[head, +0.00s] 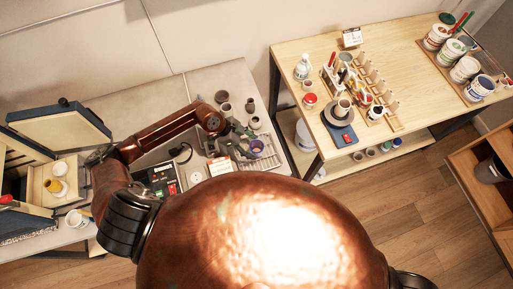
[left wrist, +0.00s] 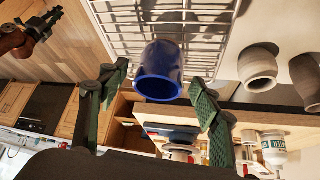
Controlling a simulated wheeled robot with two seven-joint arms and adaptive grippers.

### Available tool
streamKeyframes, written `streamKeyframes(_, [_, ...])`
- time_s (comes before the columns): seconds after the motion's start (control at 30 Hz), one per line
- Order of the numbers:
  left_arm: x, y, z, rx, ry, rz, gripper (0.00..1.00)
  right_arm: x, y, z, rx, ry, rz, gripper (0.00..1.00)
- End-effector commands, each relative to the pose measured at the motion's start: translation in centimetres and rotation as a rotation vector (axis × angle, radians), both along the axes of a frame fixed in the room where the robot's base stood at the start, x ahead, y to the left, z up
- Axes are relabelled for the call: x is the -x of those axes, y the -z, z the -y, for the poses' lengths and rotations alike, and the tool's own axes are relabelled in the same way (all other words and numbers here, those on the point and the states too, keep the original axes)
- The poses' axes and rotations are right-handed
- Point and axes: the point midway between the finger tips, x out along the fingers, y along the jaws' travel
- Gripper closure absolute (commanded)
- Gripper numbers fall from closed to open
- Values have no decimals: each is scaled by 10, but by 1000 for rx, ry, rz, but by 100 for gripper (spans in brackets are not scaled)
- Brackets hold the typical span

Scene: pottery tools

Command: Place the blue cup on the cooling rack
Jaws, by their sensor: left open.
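The blue cup (head: 257,146) is at the wire cooling rack (head: 272,163) on the grey table in the head view. In the left wrist view the blue cup (left wrist: 160,72) appears against the white cooling rack (left wrist: 115,28), with its open rim toward the camera. My left gripper (head: 243,138) is open beside the cup. In the left wrist view its green-padded fingers (left wrist: 158,78) stand apart on either side of the cup, with visible gaps. My right gripper (left wrist: 46,24) shows small at the upper left of that view; its jaw state is unclear.
Grey pots (head: 255,122) stand behind the rack, and two also show beside it in the left wrist view (left wrist: 258,66). A control box with a red switch (head: 163,182) lies to the left. A wooden table (head: 400,60) with pottery tools stands to the right.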

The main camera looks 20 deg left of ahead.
Motion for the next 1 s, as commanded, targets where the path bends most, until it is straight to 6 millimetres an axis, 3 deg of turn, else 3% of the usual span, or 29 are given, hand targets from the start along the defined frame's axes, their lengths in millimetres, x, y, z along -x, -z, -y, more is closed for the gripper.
streamKeyframes(0.2, [6, -39, -26, -3, -1, 3, 42, 0, 5, -3, -3, 2, 0, 85])
streamKeyframes(0.4, [10, -62, -40, -2, -1, 0, 42, 0, 8, -7, -7, 2, 0, 85])
streamKeyframes(1.0, [11, -70, -43, 0, -1, 1, 42, 0, 8, -3, -3, 1, 0, 85])
